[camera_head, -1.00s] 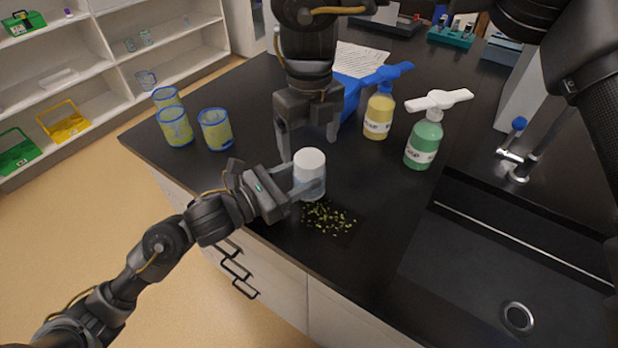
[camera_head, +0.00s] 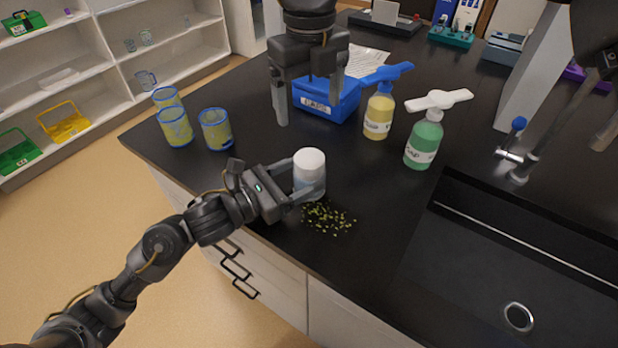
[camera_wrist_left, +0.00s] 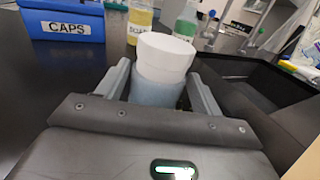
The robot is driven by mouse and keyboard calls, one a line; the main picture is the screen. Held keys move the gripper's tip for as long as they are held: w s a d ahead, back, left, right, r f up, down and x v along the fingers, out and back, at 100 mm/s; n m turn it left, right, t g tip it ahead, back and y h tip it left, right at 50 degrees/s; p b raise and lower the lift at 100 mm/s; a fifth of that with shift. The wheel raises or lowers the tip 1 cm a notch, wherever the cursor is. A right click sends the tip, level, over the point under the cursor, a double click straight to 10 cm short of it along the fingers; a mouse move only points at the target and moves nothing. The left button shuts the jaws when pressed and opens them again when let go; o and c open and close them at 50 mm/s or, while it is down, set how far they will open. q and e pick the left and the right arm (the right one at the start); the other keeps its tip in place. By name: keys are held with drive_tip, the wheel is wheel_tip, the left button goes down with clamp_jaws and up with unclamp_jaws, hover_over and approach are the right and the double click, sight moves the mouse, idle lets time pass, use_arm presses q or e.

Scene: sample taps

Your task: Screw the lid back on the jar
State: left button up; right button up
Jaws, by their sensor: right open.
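The jar (camera_head: 309,184) is translucent bluish and stands upright near the counter's front edge, with the white lid (camera_head: 310,160) on top. In the left wrist view, the lid (camera_wrist_left: 165,55) sits level over the jar (camera_wrist_left: 157,92); I cannot tell how tightly it is screwed. My left gripper (camera_head: 298,180) has a finger on either side of the jar body, below the lid, and is shut on it. My right gripper (camera_head: 310,109) is open and empty, pointing down, behind and above the jar, in front of the blue CAPS box (camera_head: 328,104).
Green-yellow bits (camera_head: 328,218) lie on the counter before the jar. A yellow soap bottle (camera_head: 378,115) and a green one (camera_head: 423,142) stand to the right, beside the sink (camera_head: 490,265). Blue-rimmed beakers (camera_head: 215,130) stand at the left.

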use_arm(q)
drive_tip(key=shift+o, duration=0.6)
drive_tip(key=shift+s+a, duration=0.15)
drive_tip(key=shift+a, duration=0.05)
drive_tip(key=b+v, duration=0.2)
drive_tip(key=v, duration=0.7)
drive_tip(key=shift+s+a+f+b, duration=0.15)
drive_tip(key=shift+s+a+b, duration=0.05)
drive_tip(key=shift+b, duration=0.2)
drive_tip(key=shift+s+a, duration=0.25)
drive_tip(key=shift+a, duration=0.05)
